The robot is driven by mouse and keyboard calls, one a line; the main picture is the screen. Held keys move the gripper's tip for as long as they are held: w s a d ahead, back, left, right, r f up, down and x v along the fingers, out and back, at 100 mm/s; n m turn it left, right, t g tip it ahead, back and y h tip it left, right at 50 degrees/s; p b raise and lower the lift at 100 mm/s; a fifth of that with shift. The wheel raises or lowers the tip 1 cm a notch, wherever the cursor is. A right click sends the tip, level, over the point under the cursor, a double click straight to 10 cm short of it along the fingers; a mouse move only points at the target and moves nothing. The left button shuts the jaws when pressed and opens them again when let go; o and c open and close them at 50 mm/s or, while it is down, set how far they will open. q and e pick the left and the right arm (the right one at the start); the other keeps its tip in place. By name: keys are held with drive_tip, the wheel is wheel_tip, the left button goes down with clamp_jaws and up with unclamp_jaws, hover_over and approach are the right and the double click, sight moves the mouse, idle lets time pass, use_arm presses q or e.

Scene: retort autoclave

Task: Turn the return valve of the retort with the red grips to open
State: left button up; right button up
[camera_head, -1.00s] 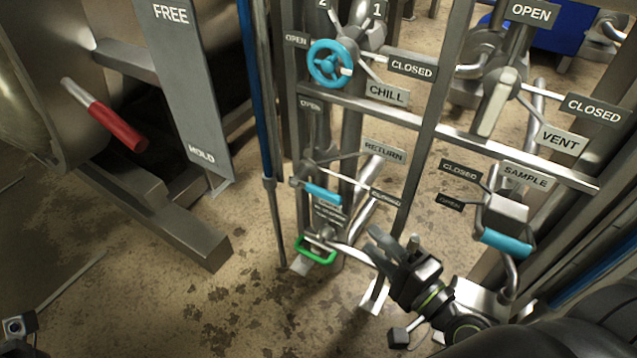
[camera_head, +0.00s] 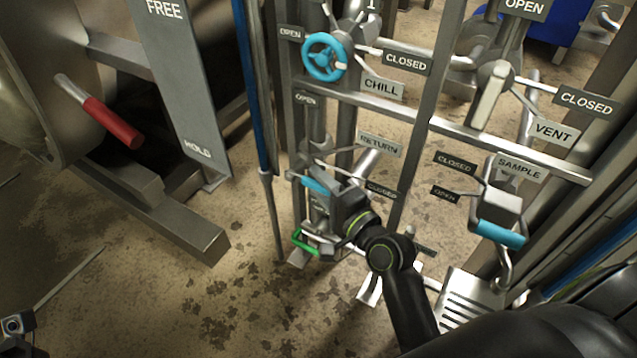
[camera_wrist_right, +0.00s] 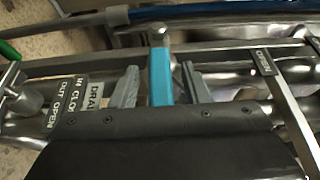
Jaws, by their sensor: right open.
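The return valve's cyan lever grip (camera_head: 313,185) is on the pipe rack below the RETURN sign (camera_head: 380,145), between an OPEN plate (camera_head: 306,98) above and a CLOSED plate (camera_head: 381,189) to the right. My right gripper (camera_head: 325,183) is at this grip and partly hides it and the valve. In the right wrist view the cyan grip (camera_wrist_right: 161,82) lies between the two fingers of my gripper (camera_wrist_right: 160,78). The fingers are apart, with a gap on each side. A red grip (camera_head: 111,122) is on a lever of the vessel at left.
A cyan CHILL handwheel (camera_head: 324,57) is above. The VENT lever (camera_head: 490,97) and the cyan SAMPLE handle (camera_head: 499,234) are to the right. A green handle (camera_head: 303,243) is just below my right gripper. A blue pole (camera_head: 258,95) stands left of the rack.

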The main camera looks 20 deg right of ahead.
drive_tip(key=shift+w+a, duration=0.1)
drive_tip(key=shift+w, duration=0.3)
clamp_jaws()
drive_tip(key=shift+r, duration=0.1)
